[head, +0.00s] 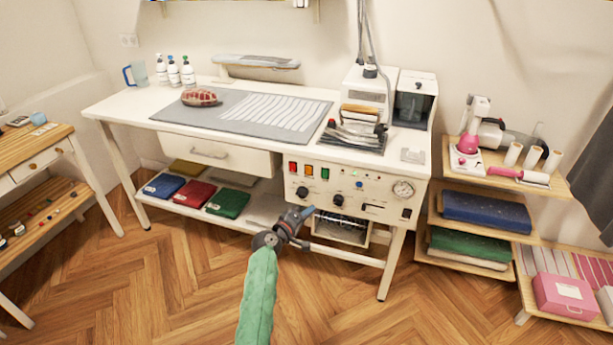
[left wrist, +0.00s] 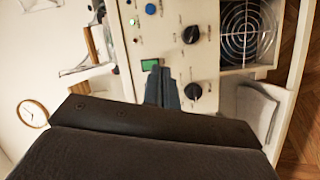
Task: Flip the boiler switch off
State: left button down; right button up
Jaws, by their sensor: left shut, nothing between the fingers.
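The iron station's white control panel (head: 345,188) carries a red switch (head: 292,167), an orange switch (head: 308,170) and a green switch (head: 324,174) in a row. I cannot read which one is labelled for the boiler. My left gripper (head: 309,212) is shut and empty, in front of the panel's lower part, below the switches. In the left wrist view its closed fingertips (left wrist: 160,72) show beside the green switch (left wrist: 149,64); I cannot tell whether they touch the panel. The red and orange switches are hidden there behind the gripper. My right gripper is not in view.
Black knobs (head: 338,199) sit below the switches, and a gauge (head: 403,190) is at the panel's right. Folded cloths (head: 228,202) lie on the lower shelf. The wooden floor in front is clear.

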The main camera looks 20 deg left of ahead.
aim_at(308, 169)
pick_arm(q)
jog(key=w+a+n+t+y, duration=0.1)
jog(key=a+n+t+y, duration=0.2)
jog(key=a+n+y, duration=0.2)
jog(key=a+r+n, duration=0.1)
jog(key=n, duration=0.1)
jog(key=shift+w+a+n+y, duration=0.15)
jog(key=shift+w+n+y, duration=0.15)
jog(key=shift+n+y, duration=0.1)
